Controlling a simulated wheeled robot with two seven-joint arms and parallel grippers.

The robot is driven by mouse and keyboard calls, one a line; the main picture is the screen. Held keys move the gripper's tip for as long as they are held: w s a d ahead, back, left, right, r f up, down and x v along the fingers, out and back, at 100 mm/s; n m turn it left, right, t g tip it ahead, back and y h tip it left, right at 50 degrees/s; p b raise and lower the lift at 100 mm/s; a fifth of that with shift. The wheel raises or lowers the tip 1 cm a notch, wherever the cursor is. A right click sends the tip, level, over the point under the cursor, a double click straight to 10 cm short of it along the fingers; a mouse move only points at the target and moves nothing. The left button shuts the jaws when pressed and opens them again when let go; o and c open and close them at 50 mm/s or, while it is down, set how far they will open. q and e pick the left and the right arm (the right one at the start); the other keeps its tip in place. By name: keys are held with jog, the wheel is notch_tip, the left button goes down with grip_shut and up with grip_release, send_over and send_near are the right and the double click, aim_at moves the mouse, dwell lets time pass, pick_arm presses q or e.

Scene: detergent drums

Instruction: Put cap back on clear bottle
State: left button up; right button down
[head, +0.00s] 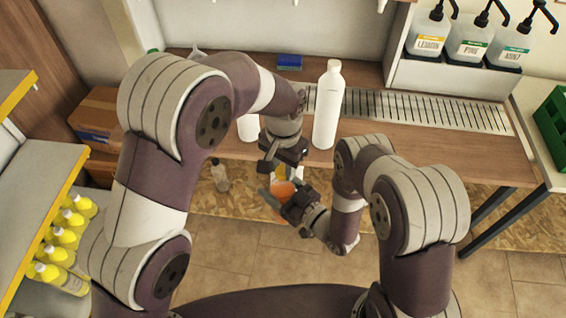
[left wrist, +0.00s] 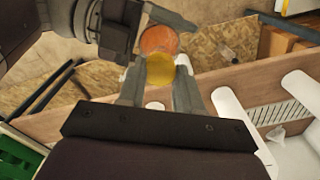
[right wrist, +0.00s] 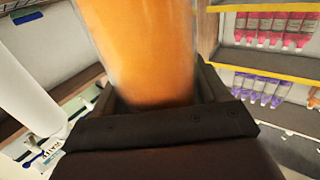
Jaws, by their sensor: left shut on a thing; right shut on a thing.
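My left gripper (head: 282,163) is shut on a yellow cap (left wrist: 160,71). In the left wrist view the cap sits between the two fingertips. My right gripper (head: 282,202) is shut on a clear bottle filled with orange liquid (right wrist: 145,50), held in front of the counter edge. In the head view the bottle (head: 283,189) is just below the cap and partly hidden by the right fingers. In the left wrist view the cap overlaps the bottle's orange round outline (left wrist: 158,40). I cannot tell whether cap and bottle touch.
A tall white bottle (head: 328,105) and a shorter white container (head: 248,127) stand on the wooden counter (head: 400,150) behind my grippers. A small clear bottle (head: 220,178) is below the counter. Shelves with yellow bottles (head: 62,238) are at left, pump bottles (head: 470,45) at the back right.

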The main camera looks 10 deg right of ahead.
pick_arm(q)
jog(key=shift+f, duration=0.25)
jog(key=m, duration=1)
jog(key=shift+m, duration=0.4)
jog(key=m, duration=0.8)
jog(key=shift+s, duration=0.1)
jog(key=m, duration=0.7)
jog(key=shift+a+f+m, duration=0.1)
jog(key=shift+m, duration=0.3)
jog(key=m, duration=0.6)
